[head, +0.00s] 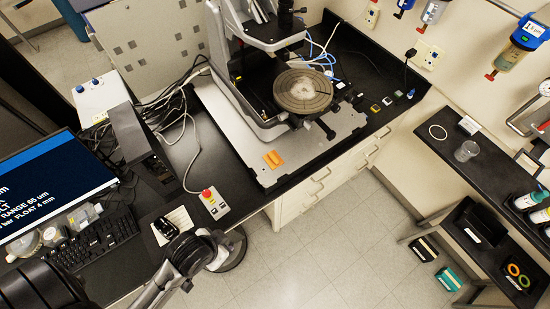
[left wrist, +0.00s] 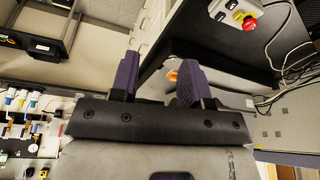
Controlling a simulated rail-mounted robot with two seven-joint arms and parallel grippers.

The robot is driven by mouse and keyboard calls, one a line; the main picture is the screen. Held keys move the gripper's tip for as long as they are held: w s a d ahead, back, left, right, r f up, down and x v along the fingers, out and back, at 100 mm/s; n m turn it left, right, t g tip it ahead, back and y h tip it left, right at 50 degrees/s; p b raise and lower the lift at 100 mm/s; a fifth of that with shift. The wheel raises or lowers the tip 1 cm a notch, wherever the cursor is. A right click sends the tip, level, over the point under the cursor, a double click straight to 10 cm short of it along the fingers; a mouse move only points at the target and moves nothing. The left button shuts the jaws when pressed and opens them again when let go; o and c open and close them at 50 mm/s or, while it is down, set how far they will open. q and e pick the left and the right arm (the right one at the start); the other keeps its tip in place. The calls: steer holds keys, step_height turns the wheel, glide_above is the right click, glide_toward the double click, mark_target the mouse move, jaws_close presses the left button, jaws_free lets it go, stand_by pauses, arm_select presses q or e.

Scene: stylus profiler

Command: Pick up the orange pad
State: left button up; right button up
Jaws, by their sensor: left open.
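The orange pad (head: 273,159) lies near the front left edge of the profiler's pale grey base plate (head: 340,122) in the head view. In the left wrist view, a small part of the orange pad (left wrist: 173,75) shows beside the right-hand finger, which hides some of it. The pad is apart from my arm. My right gripper is not in view.
A control box with a red button (head: 207,194) stands on the bench left of the pad. The profiler's column and round stage (head: 303,91) rise behind the pad. A keyboard (head: 95,240) and monitor (head: 45,185) are at left. Open floor (head: 325,235) lies in front.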

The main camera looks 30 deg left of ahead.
arm_select(q)
steer(key=shift+o, duration=0.3)
steer(key=shift+a, duration=0.15)
steer(key=shift+o, duration=0.8)
steer(key=o, duration=0.6)
steer(key=shift+o, duration=1.3)
